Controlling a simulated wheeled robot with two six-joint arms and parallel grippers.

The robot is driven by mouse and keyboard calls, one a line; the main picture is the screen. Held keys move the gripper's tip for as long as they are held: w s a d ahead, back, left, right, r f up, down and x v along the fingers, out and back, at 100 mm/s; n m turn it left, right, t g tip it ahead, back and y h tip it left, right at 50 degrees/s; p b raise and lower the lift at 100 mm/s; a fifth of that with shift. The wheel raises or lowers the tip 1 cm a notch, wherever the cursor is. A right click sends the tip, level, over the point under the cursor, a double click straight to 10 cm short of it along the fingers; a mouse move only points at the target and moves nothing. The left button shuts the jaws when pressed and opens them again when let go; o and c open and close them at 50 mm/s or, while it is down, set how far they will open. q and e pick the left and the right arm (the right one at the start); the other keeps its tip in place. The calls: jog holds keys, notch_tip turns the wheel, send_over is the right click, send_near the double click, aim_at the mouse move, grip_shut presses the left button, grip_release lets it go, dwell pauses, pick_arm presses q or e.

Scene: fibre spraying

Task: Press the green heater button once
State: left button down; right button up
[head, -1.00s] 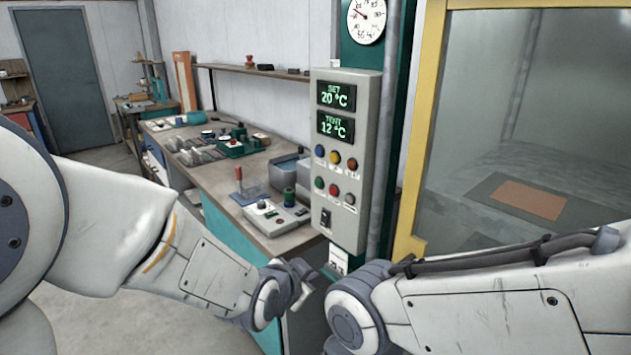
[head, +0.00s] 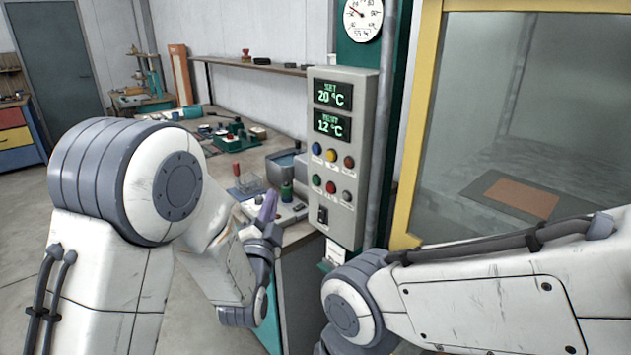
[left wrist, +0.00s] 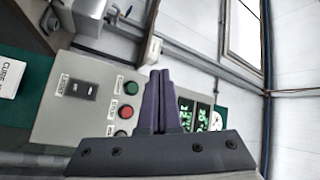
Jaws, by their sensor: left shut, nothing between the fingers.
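The green button (head: 316,180) is the left one in the lower row of the grey control panel (head: 343,235), beside a red button (head: 330,187). In the left wrist view the green button (left wrist: 131,88) shows just left of my fingers, on the sideways-looking panel (left wrist: 55,120). My left gripper (head: 268,205) is shut and empty, its purple fingers pointing up, left of the panel's lower part and apart from it in the head view. In the left wrist view the gripper (left wrist: 160,72) hides part of the panel. My right arm is in view, but its gripper is not.
Below the buttons is a black switch (head: 323,215). A workbench (head: 298,232) with several tools stands behind my left gripper. A yellow-framed glass booth (head: 415,130) is right of the panel.

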aim_at(316, 180)
pick_arm(q)
jog(key=w+d+p, duration=0.1)
jog(key=w+d, duration=0.4)
jog(key=d, duration=0.2)
dwell(0.3)
jog(key=shift+w, duration=0.1)
jog(key=shift+d, duration=0.1)
dwell(1.7)
jog(key=shift+w+d, duration=0.15)
jog(key=shift+d, duration=0.15)
